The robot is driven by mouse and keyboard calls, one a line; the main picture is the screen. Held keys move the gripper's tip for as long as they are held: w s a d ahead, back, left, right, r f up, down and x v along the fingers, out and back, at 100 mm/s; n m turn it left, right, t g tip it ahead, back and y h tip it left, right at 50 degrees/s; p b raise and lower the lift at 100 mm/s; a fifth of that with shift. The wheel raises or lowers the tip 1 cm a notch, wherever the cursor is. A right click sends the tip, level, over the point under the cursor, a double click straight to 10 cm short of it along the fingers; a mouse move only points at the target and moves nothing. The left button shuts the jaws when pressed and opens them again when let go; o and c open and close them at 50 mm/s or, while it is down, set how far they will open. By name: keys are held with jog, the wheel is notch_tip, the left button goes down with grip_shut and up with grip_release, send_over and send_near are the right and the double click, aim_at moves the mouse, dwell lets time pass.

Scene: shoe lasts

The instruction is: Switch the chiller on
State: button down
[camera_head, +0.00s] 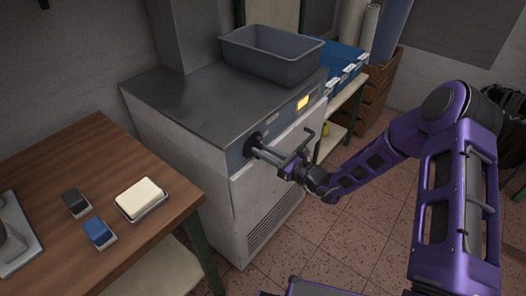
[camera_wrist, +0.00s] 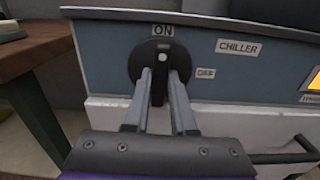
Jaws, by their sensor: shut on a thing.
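The chiller (camera_head: 215,130) is a pale cabinet with a dark metal top and a blue-grey front panel. Its round black knob (camera_wrist: 150,58) is in the wrist view, with the ON label (camera_wrist: 163,30) above it and the OFF label (camera_wrist: 206,73) to its right. A white mark on the knob points up towards ON. My gripper (camera_wrist: 162,82) is shut on the knob's grip bar, one finger on each side; the fingers hide part of it. In the head view my gripper (camera_head: 262,150) reaches the panel from the front right.
An orange lit display (camera_head: 303,102) is on the panel's right. A grey bin (camera_head: 270,55) stands on the chiller top. A dark bar handle (camera_wrist: 290,155) sits below the panel. A wooden table (camera_head: 95,160) stands left; floor is free in front.

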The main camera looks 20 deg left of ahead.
dwell(0.3)
jog(key=c, duration=0.7)
grip_release()
jog(key=shift+c, duration=0.2)
jog(key=shift+d, duration=0.15)
jog(key=p+v, duration=0.1)
jog(key=v, duration=1.6)
jog(key=shift+s+d, duration=0.1)
jog(key=shift+s, duration=0.05)
